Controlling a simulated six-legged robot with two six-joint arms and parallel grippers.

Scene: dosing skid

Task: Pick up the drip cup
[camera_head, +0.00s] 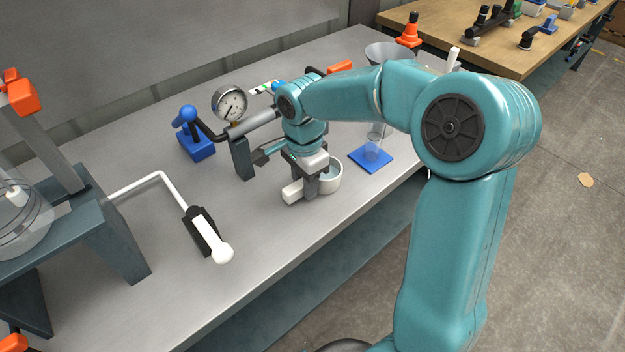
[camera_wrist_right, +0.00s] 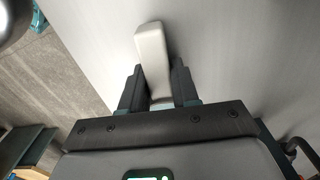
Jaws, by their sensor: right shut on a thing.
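The drip cup (camera_head: 334,183) is a small white round cup on the near side of the grey bench, with a pale blue-grey inside. A white bar-like handle (camera_head: 292,191) sticks out to its left. My right gripper (camera_head: 308,188) points down, beside the cup, with its dark fingers shut on the handle. In the right wrist view the white handle (camera_wrist_right: 151,52) runs between both fingers of this gripper (camera_wrist_right: 159,92). The fingers partly hide the joint between handle and cup. I cannot tell whether the cup touches the bench. My left gripper is not in view.
A blue square base (camera_head: 370,160) with a clear cylinder stands close right of the cup. A pressure gauge (camera_head: 230,103) and pipe stand behind. A white-handled lever (camera_head: 209,235) lies to the left. The bench front between lever and cup is clear.

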